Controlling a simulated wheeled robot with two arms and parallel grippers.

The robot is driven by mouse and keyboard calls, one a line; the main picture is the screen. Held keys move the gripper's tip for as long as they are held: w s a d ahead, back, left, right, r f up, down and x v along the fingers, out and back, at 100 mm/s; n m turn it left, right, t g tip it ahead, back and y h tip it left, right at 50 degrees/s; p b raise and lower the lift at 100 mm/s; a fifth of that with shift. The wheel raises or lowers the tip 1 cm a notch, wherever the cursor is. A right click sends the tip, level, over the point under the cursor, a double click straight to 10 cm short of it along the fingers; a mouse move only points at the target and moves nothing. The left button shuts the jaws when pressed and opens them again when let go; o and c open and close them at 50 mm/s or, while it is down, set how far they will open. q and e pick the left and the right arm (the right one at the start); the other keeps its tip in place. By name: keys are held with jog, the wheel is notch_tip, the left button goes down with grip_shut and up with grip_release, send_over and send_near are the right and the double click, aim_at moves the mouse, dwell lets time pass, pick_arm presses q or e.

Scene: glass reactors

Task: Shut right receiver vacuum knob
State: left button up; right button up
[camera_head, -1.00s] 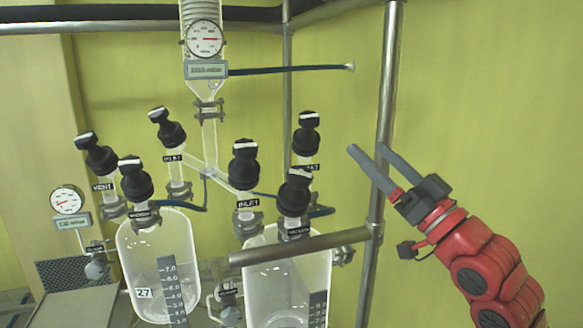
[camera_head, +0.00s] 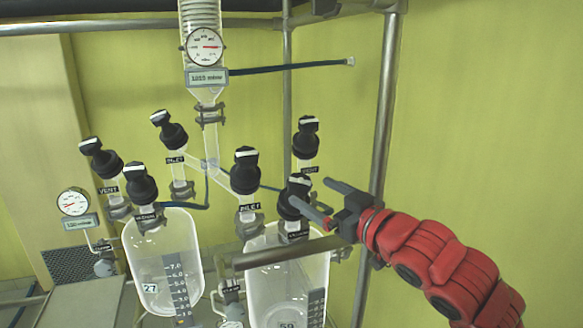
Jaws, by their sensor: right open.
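The right receiver (camera_head: 260,290) is a clear glass vessel at the lower middle. Black knobs with white-marked tops stand above it. The front right one, the vacuum knob (camera_head: 294,190), has a small label below it that is too small to read surely. My right gripper (camera_head: 310,192) is open, just right of this knob. Its lower finger reaches across the knob's right side in the picture; I cannot tell whether they touch. The other finger is farther right and behind. My left gripper is not in view.
The inlet knob (camera_head: 245,170) and vent knob (camera_head: 306,138) stand close by. A metal rail (camera_head: 285,252) crosses the right receiver, and a metal post (camera_head: 385,120) rises behind my gripper. The left receiver (camera_head: 165,265) stands at left. A gauge (camera_head: 205,46) hangs above.

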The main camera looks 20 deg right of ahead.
aim_at(291, 179)
jog(key=p+x, duration=0.2)
jog(key=x, duration=0.6)
jog(key=shift+s+r+p, duration=0.1)
jog(key=shift+p, duration=0.3)
jog(key=shift+w+a, duration=0.1)
jog(key=shift+w, duration=0.3)
